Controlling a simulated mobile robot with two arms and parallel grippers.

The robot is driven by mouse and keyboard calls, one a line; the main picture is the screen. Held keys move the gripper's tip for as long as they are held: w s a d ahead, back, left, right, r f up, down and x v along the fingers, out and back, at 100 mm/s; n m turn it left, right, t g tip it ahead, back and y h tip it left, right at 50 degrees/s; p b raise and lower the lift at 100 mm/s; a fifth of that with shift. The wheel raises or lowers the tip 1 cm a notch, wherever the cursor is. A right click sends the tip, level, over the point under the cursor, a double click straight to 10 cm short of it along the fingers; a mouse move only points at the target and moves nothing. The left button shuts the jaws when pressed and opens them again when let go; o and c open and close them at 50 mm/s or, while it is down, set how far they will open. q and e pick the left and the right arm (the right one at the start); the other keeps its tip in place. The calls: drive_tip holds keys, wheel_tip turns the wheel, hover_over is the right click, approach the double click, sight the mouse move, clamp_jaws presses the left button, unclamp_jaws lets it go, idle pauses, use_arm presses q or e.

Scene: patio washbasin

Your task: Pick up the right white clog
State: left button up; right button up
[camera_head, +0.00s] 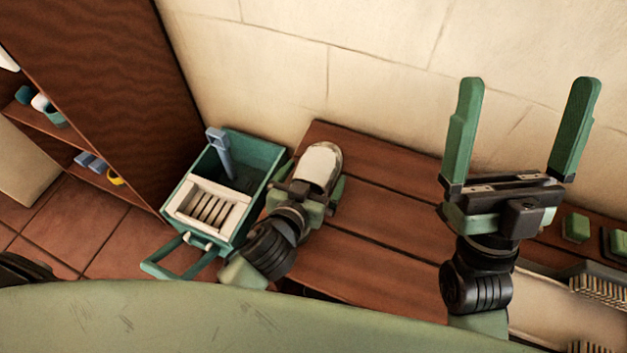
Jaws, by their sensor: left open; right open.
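A white clog (319,166) lies on the wooden bench (365,185) near the wall, its rounded toe pointing away from me. My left gripper (322,189) is at the clog's near end, with a green finger on either side of it. The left gripper is open, and its wrist hides the near part of the clog. I cannot tell whether the fingers touch it. My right gripper (522,125) is raised at the right, open and empty, with its two green fingers pointing up in the picture. I see no second clog.
A teal mop bucket (262,150) with a white wringer and a blue handle stands left of the bench. A brown shelf cabinet (110,80) stands further left. Green blocks (576,228) and brushes (600,285) lie at the right. The bench's middle is bare.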

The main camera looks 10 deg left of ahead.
use_arm(q)
drive_tip(key=shift+w+f, duration=0.1)
drive_tip(key=shift+w, duration=0.1)
drive_tip(key=c, duration=1.5)
